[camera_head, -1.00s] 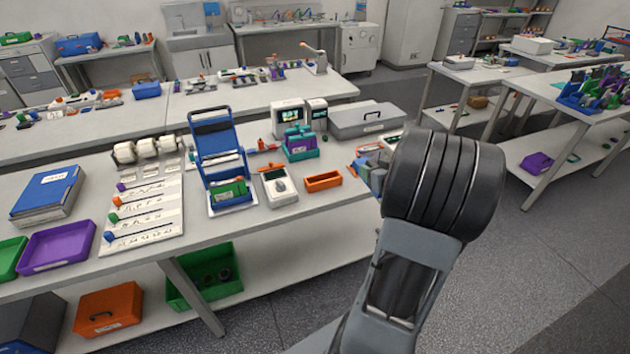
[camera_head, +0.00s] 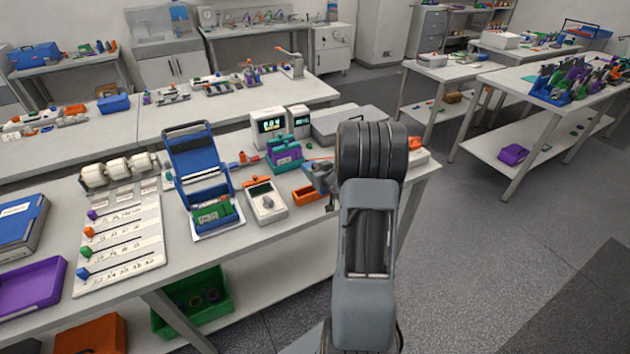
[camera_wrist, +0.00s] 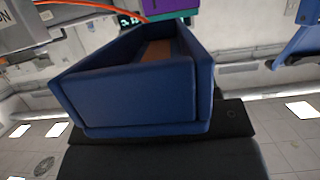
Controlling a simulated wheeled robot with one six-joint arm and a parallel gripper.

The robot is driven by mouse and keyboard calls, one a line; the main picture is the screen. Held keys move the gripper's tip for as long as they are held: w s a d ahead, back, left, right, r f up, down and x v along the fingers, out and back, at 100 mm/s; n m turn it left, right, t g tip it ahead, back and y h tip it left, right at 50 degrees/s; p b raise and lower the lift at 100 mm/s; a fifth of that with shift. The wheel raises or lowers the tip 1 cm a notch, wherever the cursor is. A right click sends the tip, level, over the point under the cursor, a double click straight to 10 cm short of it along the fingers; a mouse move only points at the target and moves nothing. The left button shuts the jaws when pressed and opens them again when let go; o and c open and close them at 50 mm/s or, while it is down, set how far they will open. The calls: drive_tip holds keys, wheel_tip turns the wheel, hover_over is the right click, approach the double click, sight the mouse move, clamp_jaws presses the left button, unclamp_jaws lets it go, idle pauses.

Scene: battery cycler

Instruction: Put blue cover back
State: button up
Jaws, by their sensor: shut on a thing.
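My gripper (camera_head: 324,176) is near the right end of the front bench, partly hidden by my arm. In the wrist view its dark finger (camera_wrist: 234,116) lies against a blue, box-shaped cover (camera_wrist: 138,97), open at the top with raised walls. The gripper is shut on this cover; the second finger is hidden.
An orange tray (camera_head: 305,194) lies just left of my gripper. A white meter (camera_head: 264,202) stands beside it. Behind are a teal-and-purple unit (camera_head: 285,155), a screen unit (camera_head: 268,127) and a grey case (camera_head: 350,121). Open floor lies right of the bench.

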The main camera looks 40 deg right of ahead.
drive_tip(key=shift+w+a+f, duration=0.15)
drive_tip(key=shift+w+f, duration=0.65)
drive_tip(key=shift+f, duration=0.2)
wheel_tip(320, 180, down, 3)
drive_tip(key=shift+w+r+p, duration=0.1)
drive_tip(key=shift+r+p, duration=0.05)
drive_tip(key=shift+p, duration=0.55)
drive_tip(key=shift+f, duration=0.2)
drive_tip(key=shift+f, duration=0.1)
drive_tip(key=shift+f+b, duration=0.25)
drive_tip(key=shift+b, duration=0.15)
drive_tip(key=o, duration=1)
drive_tip(key=shift+r, duration=0.15)
